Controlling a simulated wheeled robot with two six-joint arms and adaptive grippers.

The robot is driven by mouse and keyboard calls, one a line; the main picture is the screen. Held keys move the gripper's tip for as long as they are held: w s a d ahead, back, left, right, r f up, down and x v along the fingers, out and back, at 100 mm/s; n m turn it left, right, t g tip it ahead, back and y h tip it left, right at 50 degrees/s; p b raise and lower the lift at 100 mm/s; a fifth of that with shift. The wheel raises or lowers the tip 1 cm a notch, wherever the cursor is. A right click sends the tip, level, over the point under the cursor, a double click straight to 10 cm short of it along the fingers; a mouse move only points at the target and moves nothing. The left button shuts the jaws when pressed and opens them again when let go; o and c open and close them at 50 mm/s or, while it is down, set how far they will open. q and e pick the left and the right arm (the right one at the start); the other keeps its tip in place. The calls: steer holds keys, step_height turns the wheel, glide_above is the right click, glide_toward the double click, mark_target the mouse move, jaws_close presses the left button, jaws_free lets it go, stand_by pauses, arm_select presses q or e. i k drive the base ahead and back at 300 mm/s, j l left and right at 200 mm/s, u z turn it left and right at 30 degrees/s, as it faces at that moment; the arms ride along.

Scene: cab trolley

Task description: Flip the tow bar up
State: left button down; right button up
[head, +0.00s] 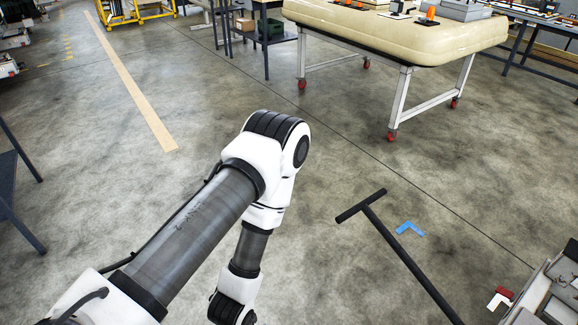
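The tow bar (411,263) is a dark T-shaped bar. Its crossbar handle (360,206) is at the far end, right of the picture's middle, and its shaft runs down to the right and out of the bottom edge. It looks low over the floor; I cannot tell whether it touches it. Its lower end is hidden outside the picture. My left arm comes in from the lower left, bends at the elbow left of the tow bar, and its lower part leaves at the bottom edge. The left gripper is out of view. My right arm and gripper are not in view.
A cream cab shell (400,30) stands on a white wheeled frame (402,98) at the back right. Blue tape (410,229) marks the floor beside the tow bar. A grey unit (550,296) is at the lower right corner.

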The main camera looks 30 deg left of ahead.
mark_target(363, 206)
steer(key=u, duration=0.45)
steer(key=i+j, duration=0.35)
steer(key=j, duration=0.25)
steer(key=i+j, duration=0.2)
steer(key=j, duration=0.15)
steer(key=i+l, duration=0.15)
steer(key=i, duration=0.2)
steer(key=i+l+z, duration=0.1)
steer(key=i, duration=0.3)
